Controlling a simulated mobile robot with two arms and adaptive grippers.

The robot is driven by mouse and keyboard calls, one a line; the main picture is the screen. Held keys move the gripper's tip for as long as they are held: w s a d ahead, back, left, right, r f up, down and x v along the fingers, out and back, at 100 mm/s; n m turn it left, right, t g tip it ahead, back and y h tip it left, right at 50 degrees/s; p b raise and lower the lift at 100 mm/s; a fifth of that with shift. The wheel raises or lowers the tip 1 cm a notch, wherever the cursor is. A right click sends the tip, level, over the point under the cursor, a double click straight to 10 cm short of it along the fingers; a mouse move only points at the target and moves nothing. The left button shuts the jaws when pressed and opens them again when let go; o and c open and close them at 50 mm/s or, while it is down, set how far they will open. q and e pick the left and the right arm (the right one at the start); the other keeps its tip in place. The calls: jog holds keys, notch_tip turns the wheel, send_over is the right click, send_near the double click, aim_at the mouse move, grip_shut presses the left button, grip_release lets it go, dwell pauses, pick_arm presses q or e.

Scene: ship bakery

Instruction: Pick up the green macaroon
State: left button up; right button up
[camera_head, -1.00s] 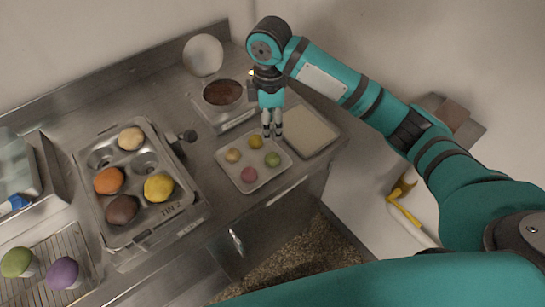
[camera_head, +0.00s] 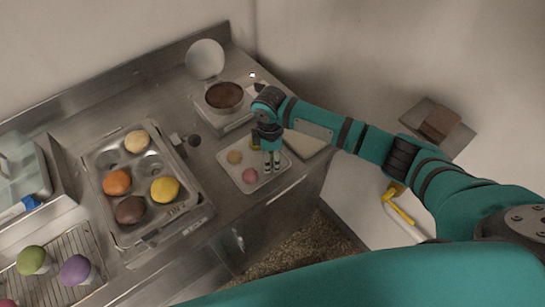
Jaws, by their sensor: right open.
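A small light tray (camera_head: 235,170) on the steel counter holds small macaroons. A beige one (camera_head: 235,157) and a pink one (camera_head: 250,176) show clearly, and a yellow one (camera_head: 254,144) shows partly beside my gripper. The green macaroon is hidden behind my right gripper. My right gripper (camera_head: 271,167) is open and points down over the right part of the tray. I cannot tell whether its fingers touch or surround the green macaroon. My left gripper is not in view.
A muffin tin (camera_head: 122,218) with colored buns stands left of the tray. A scale with a brown-filled bowl (camera_head: 224,97) is behind it. A light board (camera_head: 303,145) lies right of the tray, partly under my arm. A wire rack (camera_head: 55,277) is at lower left.

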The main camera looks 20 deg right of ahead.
jog(key=c, duration=0.4)
jog(key=shift+r, duration=0.15)
jog(key=shift+r+b, duration=0.25)
jog(key=shift+b, duration=0.05)
jog(key=shift+s+a+r+b, duration=0.1)
jog(key=shift+s+r+b, duration=0.25)
jog(key=shift+r, duration=0.3)
jog(key=shift+s+a+r+b, duration=0.1)
jog(key=shift+s+r+b, duration=0.1)
jog(key=shift+r+b, duration=0.3)
jog(key=s+a+r+b, duration=0.2)
jog(key=s, duration=1.2)
jog(key=shift+s+a, duration=0.35)
